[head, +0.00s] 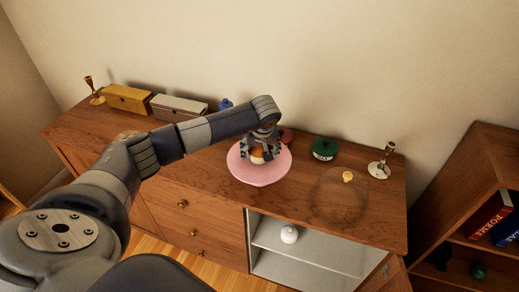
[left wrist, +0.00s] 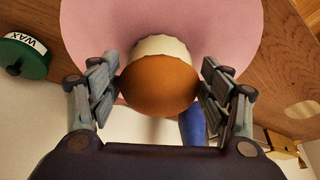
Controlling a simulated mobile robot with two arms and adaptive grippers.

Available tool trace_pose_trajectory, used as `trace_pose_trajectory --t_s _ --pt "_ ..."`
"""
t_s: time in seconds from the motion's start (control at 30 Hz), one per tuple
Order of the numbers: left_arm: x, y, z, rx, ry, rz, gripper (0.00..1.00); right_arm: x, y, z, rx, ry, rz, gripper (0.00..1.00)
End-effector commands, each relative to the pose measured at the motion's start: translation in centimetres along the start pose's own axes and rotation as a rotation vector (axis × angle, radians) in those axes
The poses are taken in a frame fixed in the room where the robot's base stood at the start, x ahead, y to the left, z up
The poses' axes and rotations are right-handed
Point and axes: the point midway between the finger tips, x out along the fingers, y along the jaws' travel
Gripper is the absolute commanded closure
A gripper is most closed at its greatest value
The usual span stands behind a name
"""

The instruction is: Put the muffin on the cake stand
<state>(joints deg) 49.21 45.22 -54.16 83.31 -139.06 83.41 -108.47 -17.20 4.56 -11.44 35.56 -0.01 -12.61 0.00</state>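The muffin (head: 257,156) has a golden-brown top and a pale paper cup. In the left wrist view the muffin (left wrist: 160,82) stands out against the round pink cake stand (left wrist: 230,25). In the head view it is over the back half of the cake stand (head: 258,178); whether its base touches the plate is hard to tell. My left gripper (head: 263,148) points down from above, its fingers (left wrist: 159,80) against both sides of the muffin's top, with no clear gap. The fingers and wrist partly hide the muffin in the head view. My right gripper is not in view.
A green wax tin (head: 324,149), a clear glass dome (head: 338,195) with a yellow knob and a silver candlestick (head: 381,163) stand to the right. A blue object (head: 225,103) is behind my arm.

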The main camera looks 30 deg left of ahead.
Motion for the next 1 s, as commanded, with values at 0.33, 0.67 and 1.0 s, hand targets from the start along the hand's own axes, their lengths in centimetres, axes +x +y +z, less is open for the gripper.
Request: trace_pose_trajectory --t_s 0.33,0.67,1.0 --pt "-0.1 0.0 0.0 0.000 0.000 0.000 0.16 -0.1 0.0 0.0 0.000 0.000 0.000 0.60" --pt "-3.0 0.1 -0.2 0.001 0.005 0.004 0.16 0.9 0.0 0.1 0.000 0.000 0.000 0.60" --pt "-10.1 0.1 -0.1 0.001 0.004 0.003 0.16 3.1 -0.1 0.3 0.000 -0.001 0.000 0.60"
